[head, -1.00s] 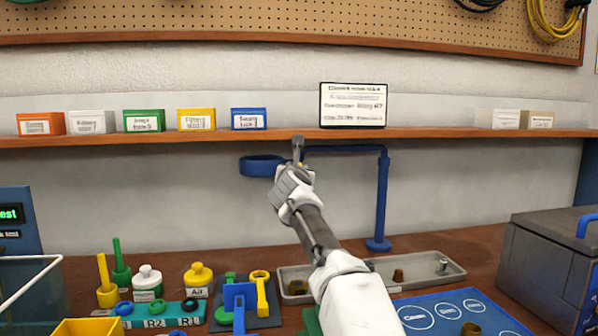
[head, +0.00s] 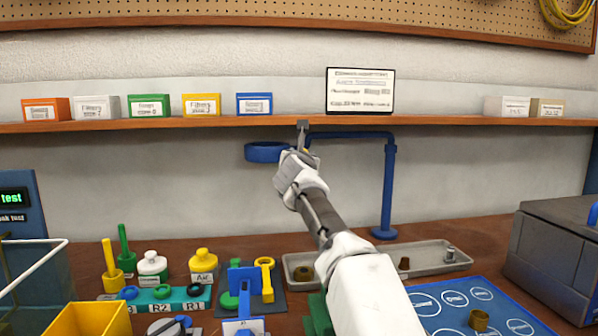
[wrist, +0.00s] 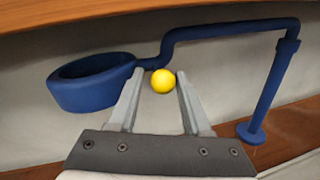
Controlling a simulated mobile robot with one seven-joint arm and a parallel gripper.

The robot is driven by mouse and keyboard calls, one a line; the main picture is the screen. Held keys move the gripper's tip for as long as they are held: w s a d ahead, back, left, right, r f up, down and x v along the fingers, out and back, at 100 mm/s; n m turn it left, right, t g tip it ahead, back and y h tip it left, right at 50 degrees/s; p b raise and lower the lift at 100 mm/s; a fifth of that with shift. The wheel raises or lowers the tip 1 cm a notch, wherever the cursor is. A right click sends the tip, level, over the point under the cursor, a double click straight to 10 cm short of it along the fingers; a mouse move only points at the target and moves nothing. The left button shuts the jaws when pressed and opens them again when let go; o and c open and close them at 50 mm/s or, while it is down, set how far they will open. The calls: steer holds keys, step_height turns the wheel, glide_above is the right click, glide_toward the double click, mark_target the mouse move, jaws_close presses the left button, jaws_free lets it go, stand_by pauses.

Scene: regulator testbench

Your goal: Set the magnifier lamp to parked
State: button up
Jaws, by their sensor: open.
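The blue magnifier lamp (head: 388,190) stands on the bench at the back, with an upright post on a round base. Its arm runs left under the shelf to a blue ring head (head: 264,152). In the wrist view the lamp's ring head (wrist: 92,82) is at the left and its post (wrist: 275,85) at the right. A yellow ball (wrist: 163,81) on the lamp's arm shows between my fingertips. My gripper (head: 303,140) is open, with its fingers (wrist: 158,90) on either side of the ball. I cannot tell whether they touch it.
A wooden shelf (head: 450,122) with small boxes and a framed sign (head: 360,90) runs just above my gripper. Below are a grey tray (head: 430,258), a blue mat (head: 450,300), yellow and green bench parts and a grey case (head: 560,250) at right.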

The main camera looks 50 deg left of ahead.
steer(key=b+v, duration=0.2)
steer(key=v, duration=1.4)
steer(key=shift+s+b, duration=0.25)
steer(key=shift+b, duration=0.1)
steer(key=shift+d, duration=0.15)
